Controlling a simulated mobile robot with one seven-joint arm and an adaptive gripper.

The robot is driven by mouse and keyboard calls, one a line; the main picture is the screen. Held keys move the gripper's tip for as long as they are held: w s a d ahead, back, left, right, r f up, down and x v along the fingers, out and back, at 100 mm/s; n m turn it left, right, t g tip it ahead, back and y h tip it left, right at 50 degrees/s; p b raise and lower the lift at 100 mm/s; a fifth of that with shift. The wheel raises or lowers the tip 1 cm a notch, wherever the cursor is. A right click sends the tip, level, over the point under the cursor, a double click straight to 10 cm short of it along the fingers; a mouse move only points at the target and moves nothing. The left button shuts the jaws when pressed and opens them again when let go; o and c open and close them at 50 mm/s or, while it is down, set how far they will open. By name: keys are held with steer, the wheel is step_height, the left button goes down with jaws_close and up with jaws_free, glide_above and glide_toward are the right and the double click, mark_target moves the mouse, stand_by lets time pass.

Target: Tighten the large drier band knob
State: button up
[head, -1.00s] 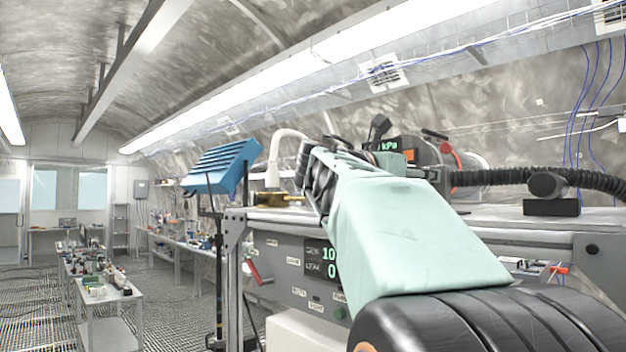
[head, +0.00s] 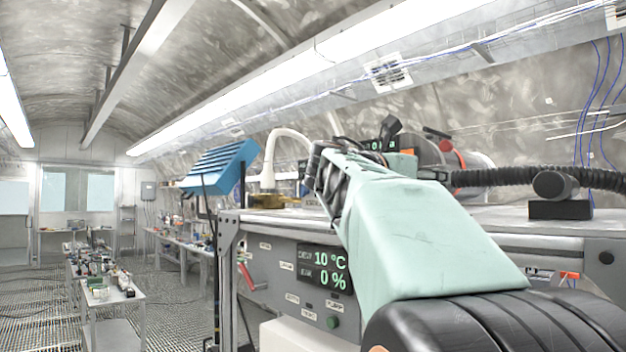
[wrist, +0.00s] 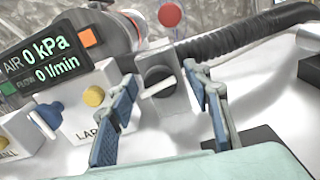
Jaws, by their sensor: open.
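My gripper (wrist: 159,74) is open in the wrist view, its two blue-padded fingers apart. Between and beyond them is a dark round knob (wrist: 155,72) with a pale bar, on a whitish block. I cannot tell whether the pads touch it. Left of the left finger, a white box (wrist: 78,128) has a label starting "LAR", the rest hidden by that finger. A yellow round knob (wrist: 93,96) is on this box. I cannot tell which knob is the large drier band one. In the head view my arm hides the fingers and these knobs.
A display (wrist: 45,60) reads 0 kPa and 0 l/min. A red ball knob (wrist: 170,14) and a black ribbed hose (wrist: 245,35) lie beyond the gripper. The bench panel display (head: 323,268) reads 10 °C, 0 %.

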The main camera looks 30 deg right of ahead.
steer(key=shift+c, duration=0.4)
steer(key=c, duration=1.1)
steer(key=shift+m, duration=0.3)
steer(key=m+b, duration=0.1)
steer(key=m, duration=0.2)
steer(key=shift+f+b, duration=0.15)
steer(key=shift+b, duration=0.2)
steer(key=m+b, duration=0.2)
steer(key=m, duration=0.2)
steer(key=shift+s+m, duration=0.1)
steer(key=shift+m, duration=0.3)
steer(key=m+b, duration=0.1)
steer(key=m, duration=0.2)
steer(key=shift+f+m, duration=0.1)
steer(key=shift+m, duration=0.3)
steer(key=m+b, duration=0.2)
steer(key=m, duration=0.2)
steer(key=shift+m, duration=0.3)
